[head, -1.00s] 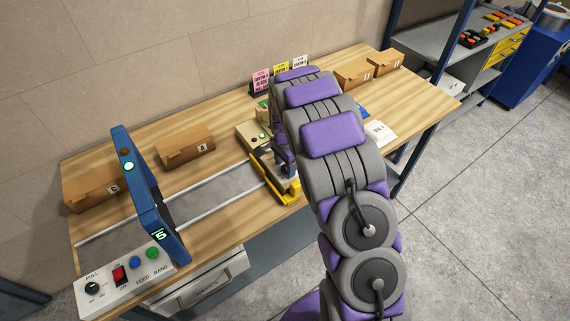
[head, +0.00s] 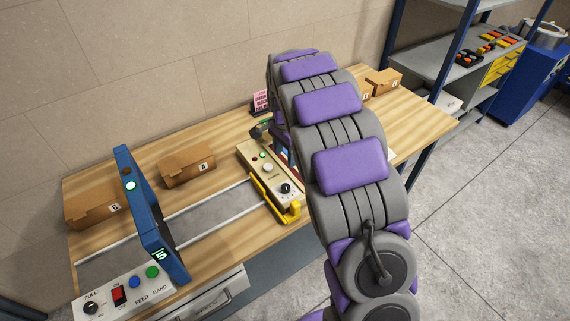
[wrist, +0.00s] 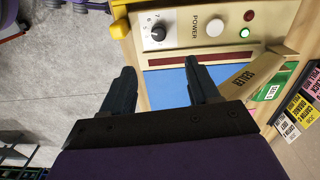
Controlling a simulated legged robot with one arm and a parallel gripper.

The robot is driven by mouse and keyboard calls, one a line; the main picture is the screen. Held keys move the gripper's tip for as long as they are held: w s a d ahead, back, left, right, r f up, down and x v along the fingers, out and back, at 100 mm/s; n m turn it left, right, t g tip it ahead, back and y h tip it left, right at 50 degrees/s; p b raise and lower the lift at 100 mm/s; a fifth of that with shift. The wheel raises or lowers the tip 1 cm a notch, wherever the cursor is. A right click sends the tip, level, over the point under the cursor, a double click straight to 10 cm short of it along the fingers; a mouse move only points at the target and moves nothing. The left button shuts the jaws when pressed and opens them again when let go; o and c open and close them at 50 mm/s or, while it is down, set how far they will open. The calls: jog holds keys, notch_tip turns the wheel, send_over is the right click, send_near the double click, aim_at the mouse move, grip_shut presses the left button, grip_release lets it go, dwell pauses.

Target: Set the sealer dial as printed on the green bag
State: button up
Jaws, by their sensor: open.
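The beige sealer (head: 268,172) stands on the workbench, with a black dial (head: 286,188) on its front panel. In the wrist view the dial (wrist: 158,34) has a white mark and a printed number scale beside it. A white power button (wrist: 214,28) and a lit green lamp (wrist: 245,33) are on the same panel. My gripper (wrist: 158,78) is open and empty, its fingertips apart from the dial. A green bag (wrist: 272,92) is partly visible behind the sealer arm (wrist: 250,80); its print is too small to read. My arm hides part of the bench in the head view.
A blue banding arch (head: 150,215) and its control box (head: 122,293) stand at the left. Cardboard boxes (head: 187,165) sit along the back. Upright printed cards (wrist: 298,105) stand near the green bag. The floor right of the bench is clear.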

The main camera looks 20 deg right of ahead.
jog(key=shift+r, duration=1.15)
jog(key=s+r+n+b, duration=0.1)
jog(key=s+r+n, duration=0.2)
jog(key=s, duration=0.7)
jog(key=s+r+n+b, duration=0.2)
jog(key=s+r+n, duration=0.1)
jog(key=s, duration=0.8)
jog(key=s+a+f+n+g+b, duration=0.1)
jog(key=s+f+n, duration=0.1)
jog(key=s, duration=0.8)
jog(key=s+a+f+n+b, duration=0.1)
jog(key=s+n, duration=0.4)
jog(key=s, duration=0.6)
jog(key=shift+a+f+g, duration=0.2)
jog(key=shift+f+g, duration=0.15)
jog(key=shift+g, duration=0.05)
